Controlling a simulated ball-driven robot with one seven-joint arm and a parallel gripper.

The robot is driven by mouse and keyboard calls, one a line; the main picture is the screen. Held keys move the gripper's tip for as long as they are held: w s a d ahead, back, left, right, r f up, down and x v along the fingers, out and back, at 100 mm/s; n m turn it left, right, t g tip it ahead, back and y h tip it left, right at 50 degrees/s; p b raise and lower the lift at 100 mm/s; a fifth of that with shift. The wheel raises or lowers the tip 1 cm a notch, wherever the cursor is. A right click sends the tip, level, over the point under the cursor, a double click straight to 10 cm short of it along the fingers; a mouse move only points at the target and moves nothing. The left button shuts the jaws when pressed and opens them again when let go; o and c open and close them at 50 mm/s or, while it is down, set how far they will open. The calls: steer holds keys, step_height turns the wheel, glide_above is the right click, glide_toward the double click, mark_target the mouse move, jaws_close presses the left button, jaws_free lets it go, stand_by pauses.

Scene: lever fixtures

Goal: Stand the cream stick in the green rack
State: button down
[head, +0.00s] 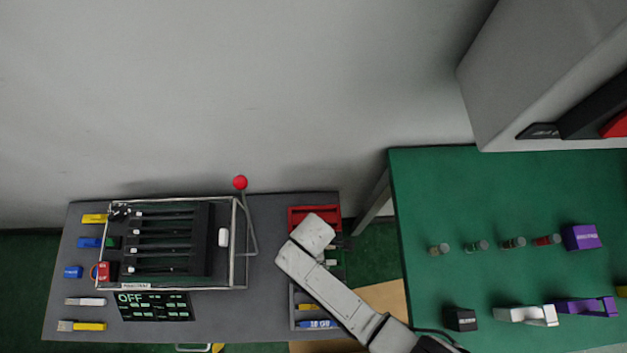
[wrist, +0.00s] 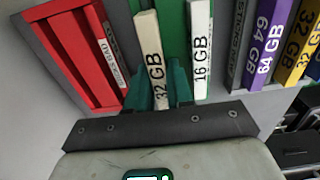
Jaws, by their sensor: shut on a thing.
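My gripper (wrist: 162,92) has dark green fingers in the wrist view, shut on the cream stick (wrist: 150,50), which is marked 32 GB. The stick's far end lies over or against the green rack (wrist: 173,30); I cannot tell whether it is seated in it. A white stick marked 16 GB (wrist: 201,45) is just right of it, at the green rack. In the head view my arm covers the gripper and the held stick, and only a bit of the green rack (head: 338,267) shows.
A red rack (wrist: 72,55) is left of the held stick. Purple (wrist: 265,45) and yellow (wrist: 300,45) sticks are at the right. In the head view a framed lever fixture (head: 240,265) with a red knob (head: 240,182) stands left of my arm; a green table (head: 420,200) is at right.

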steer(key=shift+f+b, duration=0.35)
steer(key=shift+f, duration=0.2)
steer(key=c, duration=0.9)
jaws_free()
step_height(320, 180, up, 11)
steer(key=shift+f+p, duration=0.1)
steer(key=shift+p, duration=0.55)
